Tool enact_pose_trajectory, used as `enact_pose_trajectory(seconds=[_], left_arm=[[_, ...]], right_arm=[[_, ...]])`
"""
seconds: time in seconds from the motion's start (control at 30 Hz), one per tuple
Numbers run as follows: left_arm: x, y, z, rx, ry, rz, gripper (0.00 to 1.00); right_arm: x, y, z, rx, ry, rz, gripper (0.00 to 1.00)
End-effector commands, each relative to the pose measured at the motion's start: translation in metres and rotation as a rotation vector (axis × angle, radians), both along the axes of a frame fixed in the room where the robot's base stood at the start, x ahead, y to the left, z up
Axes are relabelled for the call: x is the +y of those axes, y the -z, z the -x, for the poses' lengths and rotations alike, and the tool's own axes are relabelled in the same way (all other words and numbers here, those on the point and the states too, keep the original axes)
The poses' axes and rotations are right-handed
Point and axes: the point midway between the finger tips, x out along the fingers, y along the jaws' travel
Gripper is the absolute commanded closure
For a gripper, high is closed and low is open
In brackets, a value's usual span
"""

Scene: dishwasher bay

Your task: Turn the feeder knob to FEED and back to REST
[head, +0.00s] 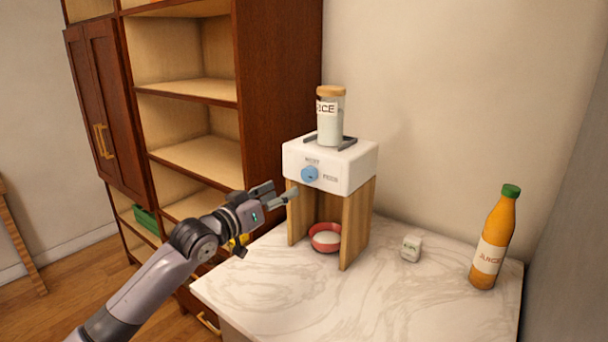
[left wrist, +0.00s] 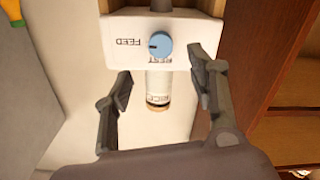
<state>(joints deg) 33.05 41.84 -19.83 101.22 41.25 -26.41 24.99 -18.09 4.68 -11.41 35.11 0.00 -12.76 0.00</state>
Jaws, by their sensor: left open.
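The white feeder (head: 345,166) stands on wooden legs on the marble counter, with a rice jar (head: 330,118) upright on top. Its blue knob (head: 310,174) is on the front face, with REST above it and FEED to its right. In the left wrist view the feeder is upside down, and the dark mark on the knob (left wrist: 160,46) lies on the side facing the FEED label. My left gripper (head: 283,190) is open and empty in front of the feeder, apart from the knob. A red bowl (head: 325,237) with pale contents sits under the feeder. My right gripper is not in view.
An orange juice bottle (head: 493,240) stands at the counter's right, and a small white object (head: 411,248) lies between it and the feeder. A tall wooden shelf unit (head: 275,90) rises behind and left. The counter's front (head: 390,300) is clear.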

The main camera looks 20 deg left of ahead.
Motion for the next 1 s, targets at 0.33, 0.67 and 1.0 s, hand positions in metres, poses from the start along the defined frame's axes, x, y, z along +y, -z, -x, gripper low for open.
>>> enact_pose_trajectory(seconds=[0.33, 0.67, 1.0], left_arm=[[-0.025, -0.003, -0.067, 0.000, 0.000, -0.001, 0.48], [-0.033, 0.000, -0.092, 0.000, -0.001, -0.001, 0.48], [-0.034, 0.000, -0.093, 0.000, 0.000, -0.001, 0.51]], right_arm=[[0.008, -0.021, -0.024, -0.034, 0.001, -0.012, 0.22], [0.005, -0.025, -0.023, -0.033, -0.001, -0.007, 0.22], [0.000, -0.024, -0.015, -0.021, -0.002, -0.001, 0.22]])
